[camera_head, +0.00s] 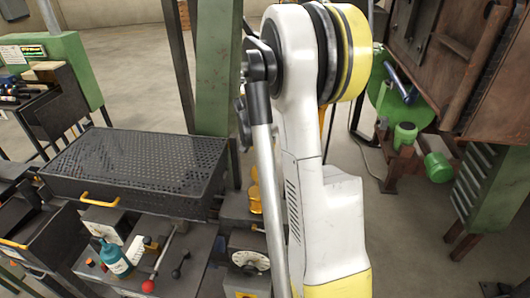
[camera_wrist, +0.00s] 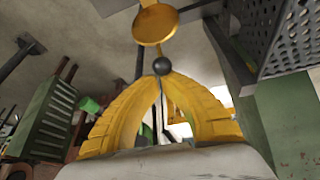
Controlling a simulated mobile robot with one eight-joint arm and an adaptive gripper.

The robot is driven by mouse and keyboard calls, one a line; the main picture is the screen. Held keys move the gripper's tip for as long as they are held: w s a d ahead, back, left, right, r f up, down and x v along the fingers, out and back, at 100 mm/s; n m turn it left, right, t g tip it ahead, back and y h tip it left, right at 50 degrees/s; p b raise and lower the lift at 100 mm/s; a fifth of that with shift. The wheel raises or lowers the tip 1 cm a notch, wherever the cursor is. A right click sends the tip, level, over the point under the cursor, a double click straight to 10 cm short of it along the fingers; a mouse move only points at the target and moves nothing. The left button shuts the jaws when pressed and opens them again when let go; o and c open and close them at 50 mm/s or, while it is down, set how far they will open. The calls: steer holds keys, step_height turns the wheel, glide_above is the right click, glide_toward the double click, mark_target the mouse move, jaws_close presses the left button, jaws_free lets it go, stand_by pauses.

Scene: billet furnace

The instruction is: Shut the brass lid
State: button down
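The brass lid (camera_wrist: 155,24) appears as a gold round disc at the top of the wrist view, beyond my fingertips. A small black ball knob (camera_wrist: 162,66) sits just below the disc, right at the fingertips. My gripper (camera_wrist: 162,80) has two yellow curved fingers that come close together at their tips, with a gap between them lower down. I cannot tell whether the tips hold the ball or are only beside it. In the head view, a gold part (camera_head: 255,190) shows partly behind my white arm. My gripper is hidden there.
A black perforated tray (camera_head: 140,160) stands left of my arm. Below it are a teal bottle (camera_head: 116,259), a red-knobbed lever (camera_head: 148,286) and a dial (camera_head: 250,261). Green posts and rusty machinery (camera_head: 440,60) stand to the right. Bare floor lies behind.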

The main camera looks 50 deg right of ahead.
steer(key=s+a+f+t+h+b, duration=0.3)
steer(key=s+a+f+h+b, duration=0.1)
steer(key=b, duration=1.2)
steer(key=s+a+f+m+t+h+b, duration=0.1)
steer(key=s+a+f+t+h+b, duration=0.3)
steer(key=a+b, duration=0.7)
steer(key=shift+s+h+b, duration=1.15)
steer(key=shift+h+b, duration=1.15)
steer(key=shift+b, duration=0.05)
steer(key=shift+a, duration=0.1)
steer(key=shift+r, duration=0.1)
